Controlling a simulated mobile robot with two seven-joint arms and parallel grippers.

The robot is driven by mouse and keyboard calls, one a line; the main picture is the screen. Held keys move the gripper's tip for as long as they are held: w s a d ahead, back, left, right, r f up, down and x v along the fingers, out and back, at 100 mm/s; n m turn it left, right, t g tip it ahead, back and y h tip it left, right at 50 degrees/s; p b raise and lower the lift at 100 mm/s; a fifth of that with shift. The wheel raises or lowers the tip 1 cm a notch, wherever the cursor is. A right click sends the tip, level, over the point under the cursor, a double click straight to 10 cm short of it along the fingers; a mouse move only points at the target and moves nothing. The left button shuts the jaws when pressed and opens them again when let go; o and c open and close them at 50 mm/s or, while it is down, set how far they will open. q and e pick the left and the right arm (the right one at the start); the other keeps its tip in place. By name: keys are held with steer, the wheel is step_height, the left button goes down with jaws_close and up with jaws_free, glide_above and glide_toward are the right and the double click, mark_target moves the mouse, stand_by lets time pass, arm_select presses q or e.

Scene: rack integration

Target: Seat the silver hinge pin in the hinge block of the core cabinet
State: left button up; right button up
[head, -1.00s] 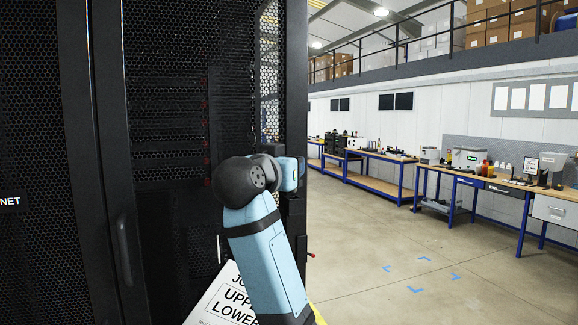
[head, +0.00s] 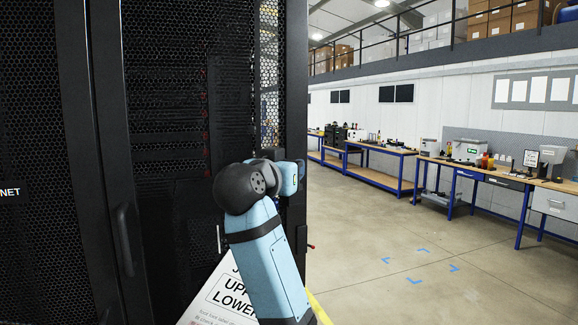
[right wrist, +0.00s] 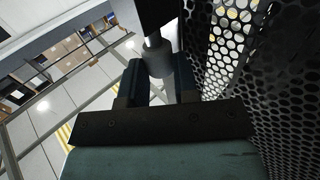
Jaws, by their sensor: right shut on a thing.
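The silver hinge pin (right wrist: 157,58) stands between the two dark fingers of my right gripper (right wrist: 158,82) in the right wrist view. The gripper is shut on the pin's thick lower part. The pin's narrower upper end reaches the underside of a dark block (right wrist: 156,14), apparently the hinge block. I cannot tell whether the tip is inside it or only beneath it. In the head view my right arm reaches the right edge of the black core cabinet (head: 165,110); its fingers and the pin are hidden there. My left gripper is not in view.
The cabinet's perforated mesh (right wrist: 236,45) stands close on the right of my right gripper. A white sign (head: 215,297) is partly behind my arm. Open floor (head: 400,285) lies to the right, with blue-legged workbenches (head: 375,157) along the far wall.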

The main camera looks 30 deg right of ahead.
steer(key=shift+f, duration=0.75)
steer(key=o, duration=1)
steer(key=shift+s+r, duration=0.1)
steer(key=shift+a, duration=0.1)
steer(key=b+v, duration=0.3)
steer(key=v, duration=1)
steer(key=shift+s+a, duration=0.25)
